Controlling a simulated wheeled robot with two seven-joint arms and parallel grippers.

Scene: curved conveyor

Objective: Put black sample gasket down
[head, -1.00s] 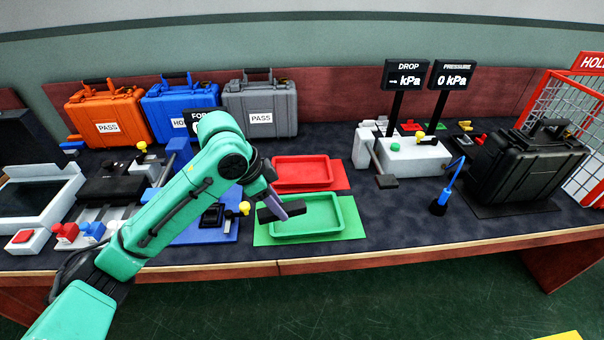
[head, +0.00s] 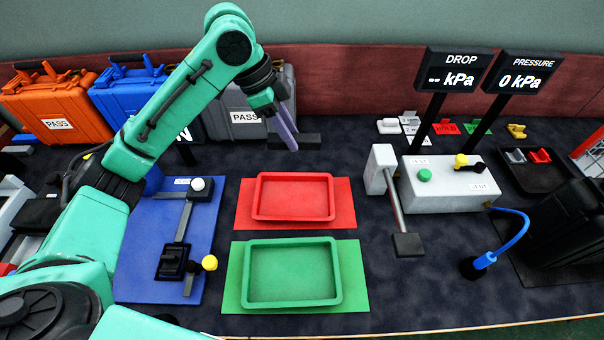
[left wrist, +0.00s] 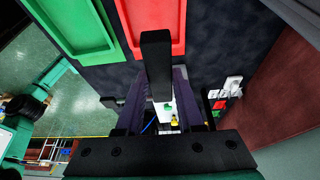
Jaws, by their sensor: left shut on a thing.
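My left gripper (head: 290,140) is shut on a black bar-like piece, the black sample gasket (head: 308,141), and holds it in the air near the back wall, beyond the red tray. The left wrist view shows the gasket (left wrist: 156,65) between the two purple fingers. The red tray (head: 334,197) on its red mat and the green tray (head: 338,272) on its green mat both look empty. My right gripper is not in view.
A grey test station (head: 440,190) with DROP and PRESSURE displays stands to the right. A blue fixture board (head: 150,245) lies left of the trays. Orange (head: 85,110), blue and grey cases stand at the back. A black case (head: 570,230) is at far right.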

